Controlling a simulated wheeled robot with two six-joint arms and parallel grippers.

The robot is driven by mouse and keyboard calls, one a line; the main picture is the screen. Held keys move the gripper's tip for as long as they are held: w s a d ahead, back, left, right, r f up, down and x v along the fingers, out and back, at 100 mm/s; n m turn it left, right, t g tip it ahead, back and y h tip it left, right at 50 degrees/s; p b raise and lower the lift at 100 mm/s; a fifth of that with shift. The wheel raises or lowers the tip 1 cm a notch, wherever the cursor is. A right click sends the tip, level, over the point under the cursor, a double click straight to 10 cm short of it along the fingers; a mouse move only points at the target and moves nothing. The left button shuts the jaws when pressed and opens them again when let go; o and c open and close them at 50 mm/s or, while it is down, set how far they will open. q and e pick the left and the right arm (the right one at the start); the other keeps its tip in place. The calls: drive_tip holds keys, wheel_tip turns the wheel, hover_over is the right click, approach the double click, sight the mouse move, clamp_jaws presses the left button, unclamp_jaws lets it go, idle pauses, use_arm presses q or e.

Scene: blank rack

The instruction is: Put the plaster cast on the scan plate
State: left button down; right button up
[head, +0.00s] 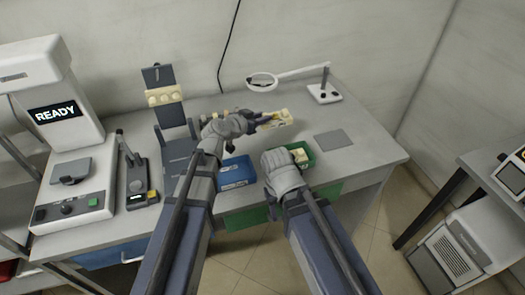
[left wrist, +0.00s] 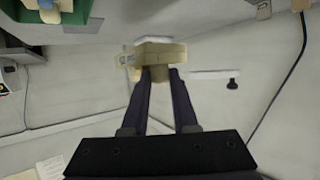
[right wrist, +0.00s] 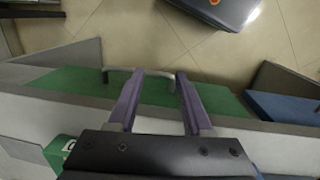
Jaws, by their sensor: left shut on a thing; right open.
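My left gripper (head: 258,119) is shut on the cream plaster cast (head: 276,120) and holds it over the middle of the bench. In the left wrist view the cast (left wrist: 162,53) sits between the fingertips (left wrist: 159,72), partly hidden by them. A dark grey plate (head: 70,170) lies on the machine with the READY screen at the left; a flat grey square (head: 335,140) lies on the bench at the right. I cannot tell which is the scan plate. My right gripper (head: 282,172) is beside the green bin; its fingers (right wrist: 155,76) are open and empty in the right wrist view.
The green bin (head: 309,164) holds cream pieces; a blue bin (head: 237,173) stands left of it. A dark stand (head: 175,117) holds cream pieces at the back. A magnifier (head: 262,80) on an arm is behind the cast. A small dark device (head: 137,185) stands beside the READY machine (head: 55,113).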

use_arm(q)
wheel_tip(320, 180, down, 6)
drive_tip(key=b, duration=0.5)
drive_tip(key=shift+f+b, duration=0.15)
drive_tip(key=shift+b, duration=0.2)
wheel_tip(320, 180, down, 4)
drive_tip(key=b, duration=0.3)
drive_tip(key=shift+r, duration=0.25)
drive_tip(key=shift+f+b, duration=0.15)
drive_tip(key=shift+b, duration=0.25)
drive_tip(key=c, duration=0.7)
unclamp_jaws()
